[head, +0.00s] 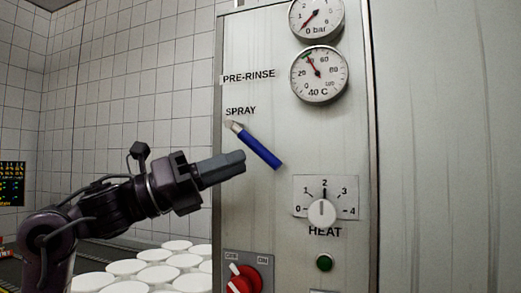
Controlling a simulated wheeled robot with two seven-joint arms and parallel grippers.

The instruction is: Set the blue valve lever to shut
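The blue valve lever (260,148) is on the steel panel under the SPRAY label. Its pale metal pivot end is at the upper left, and the blue handle slants down to the right. My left gripper (242,161) reaches in from the left, with its fingertips just left of and below the blue handle. Its fingers look together, with no gap visible and nothing between them. A small gap shows in the picture between the tips and the handle; I cannot tell the distance in depth. My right gripper is not in view.
The panel (300,130) also carries a PRE-RINSE label (249,75), two gauges (319,73), a HEAT knob (322,212) near 2, a green button (324,263) and a red switch (243,281). Several white round moulds (155,273) stand below my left arm.

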